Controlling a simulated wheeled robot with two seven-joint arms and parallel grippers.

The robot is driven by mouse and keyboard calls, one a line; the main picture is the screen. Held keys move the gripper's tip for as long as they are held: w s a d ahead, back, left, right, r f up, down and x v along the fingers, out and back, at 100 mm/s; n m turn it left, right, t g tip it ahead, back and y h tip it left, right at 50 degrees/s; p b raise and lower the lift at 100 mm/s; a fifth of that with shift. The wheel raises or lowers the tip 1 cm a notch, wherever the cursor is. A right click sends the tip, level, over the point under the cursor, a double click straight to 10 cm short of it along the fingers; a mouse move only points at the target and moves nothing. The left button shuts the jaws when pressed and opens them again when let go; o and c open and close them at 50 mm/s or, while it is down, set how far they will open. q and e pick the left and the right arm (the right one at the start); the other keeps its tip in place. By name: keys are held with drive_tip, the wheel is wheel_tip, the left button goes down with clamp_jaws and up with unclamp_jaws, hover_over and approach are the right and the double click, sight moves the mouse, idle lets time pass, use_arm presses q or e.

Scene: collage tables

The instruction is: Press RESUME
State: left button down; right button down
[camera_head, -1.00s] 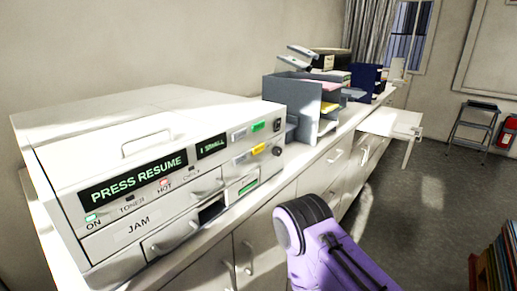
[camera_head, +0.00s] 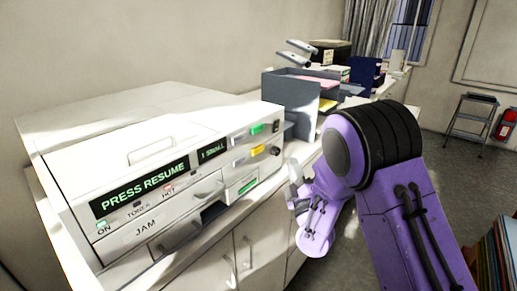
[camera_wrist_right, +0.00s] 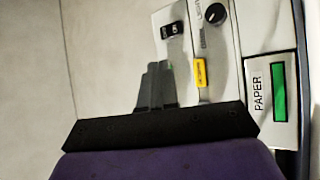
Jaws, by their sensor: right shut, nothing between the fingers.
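The pale office machine (camera_head: 150,150) stands on the counter at left, its lit display (camera_head: 140,185) reading PRESS RESUME. Its control panel has a green button (camera_head: 257,129), a yellow button (camera_head: 257,151) and a black knob (camera_head: 276,152); small labels are unreadable. My right gripper (camera_head: 294,184) is shut and empty, just right of the machine's front and apart from it in the head view. In the right wrist view its dark fingers (camera_wrist_right: 157,86) overlap the panel left of the yellow button (camera_wrist_right: 200,72), hiding what lies behind. My left gripper is not in view.
A black switch (camera_wrist_right: 172,28) and a green PAPER window (camera_wrist_right: 278,92) flank the yellow button. Grey paper trays (camera_head: 290,98) stand behind the machine on the counter. A step stool (camera_head: 472,115) and red extinguisher (camera_head: 506,125) are far right. Books (camera_head: 500,258) show at lower right.

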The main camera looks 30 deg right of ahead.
drive_tip(key=shift+w, duration=0.1)
drive_tip(key=p, duration=0.1)
approach(262, 145)
wheel_tip(262, 145, up, 2)
drive_tip(key=w+d, duration=0.2)
drive_tip(key=d, duration=0.1)
drive_tip(key=shift+w+a+r, duration=0.15)
drive_tip(key=shift+w+a, duration=0.35)
drive_tip(key=shift+w, duration=0.3)
idle(1.4)
drive_tip(key=shift+w+a+b, duration=0.15)
drive_tip(key=shift+w+b, duration=0.15)
drive_tip(key=shift+w, duration=0.05)
drive_tip(key=shift+w+a, duration=0.15)
drive_tip(key=shift+w, duration=0.25)
idle(0.6)
idle(0.3)
drive_tip(key=shift+s+d+b, duration=0.3)
drive_tip(key=shift+s, duration=0.5)
